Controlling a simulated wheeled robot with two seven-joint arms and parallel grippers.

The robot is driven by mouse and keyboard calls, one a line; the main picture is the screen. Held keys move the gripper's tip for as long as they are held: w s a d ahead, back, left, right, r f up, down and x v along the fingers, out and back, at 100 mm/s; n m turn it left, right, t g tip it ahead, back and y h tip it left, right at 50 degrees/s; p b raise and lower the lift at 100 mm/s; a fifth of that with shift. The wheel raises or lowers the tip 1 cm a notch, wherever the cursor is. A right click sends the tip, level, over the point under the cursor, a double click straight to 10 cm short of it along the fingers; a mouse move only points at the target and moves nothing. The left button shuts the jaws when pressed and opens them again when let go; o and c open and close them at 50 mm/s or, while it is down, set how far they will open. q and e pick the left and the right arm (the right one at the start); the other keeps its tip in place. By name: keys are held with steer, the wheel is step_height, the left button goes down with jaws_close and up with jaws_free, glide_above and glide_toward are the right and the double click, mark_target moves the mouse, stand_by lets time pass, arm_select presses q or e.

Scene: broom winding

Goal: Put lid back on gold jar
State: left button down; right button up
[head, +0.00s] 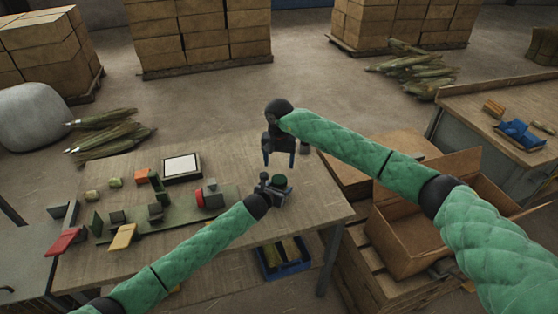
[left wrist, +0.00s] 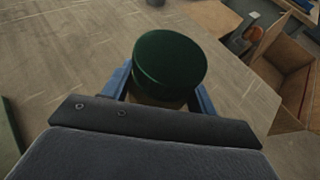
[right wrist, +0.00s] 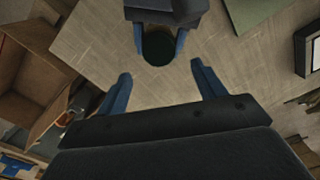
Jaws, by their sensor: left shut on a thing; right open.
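A dark green round lid (head: 281,181) sits between the fingers of my left gripper (head: 273,190), over the right part of the table. In the left wrist view the lid (left wrist: 170,64) is seen from above, with a narrow tan-gold strip of the jar (left wrist: 160,98) below it. The rest of the jar is hidden by my gripper. My left gripper is shut on the jar. My right gripper (head: 279,160) is open and empty, pointing down just behind the lid. In the right wrist view the lid (right wrist: 158,48) lies ahead of the open fingers, apart from them.
The wooden table (head: 320,205) holds a white-faced frame (head: 181,168), a green board (head: 180,212), and red and yellow blocks at left. A small dark object (head: 304,147) stands near the back edge. An open cardboard box (head: 400,250) is off the right side. The table's front right is clear.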

mark_target(279, 179)
steer(key=shift+n, duration=0.4)
steer(key=shift+f, duration=4)
steer(key=c, duration=1)
steer(key=m, duration=0.4)
steer(key=shift+m, duration=0.4)
steer(key=m, duration=1.2)
